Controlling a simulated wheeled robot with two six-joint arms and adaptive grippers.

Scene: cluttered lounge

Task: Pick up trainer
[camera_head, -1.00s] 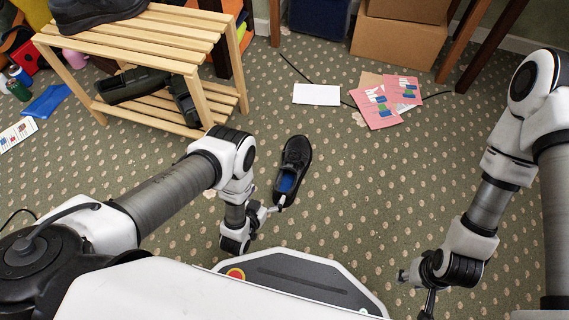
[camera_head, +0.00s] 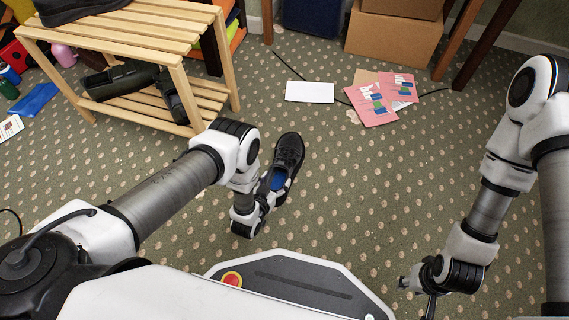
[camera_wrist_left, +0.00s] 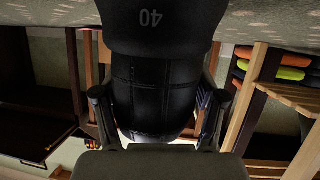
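A black trainer (camera_head: 289,158) with a blue inside lies on the carpet in front of me, toe pointing away. My left gripper (camera_head: 270,197) is at its near end. In the left wrist view, the dark trainer (camera_wrist_left: 155,85), marked "40", fills the space between the spread fingers (camera_wrist_left: 155,100). One finger is on each side of it, and firm contact does not show. My right gripper (camera_head: 420,290) hangs low at the right, away from the trainer; its fingers are too small and partly cut off to tell their state.
A slatted wooden rack (camera_head: 150,40) with dark footwear stands at the upper left. A white paper (camera_head: 309,92) and pink leaflets (camera_head: 372,105) lie beyond the trainer. Cardboard boxes (camera_head: 392,38) and dark table legs (camera_head: 488,45) are at the back. The carpet to the right is clear.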

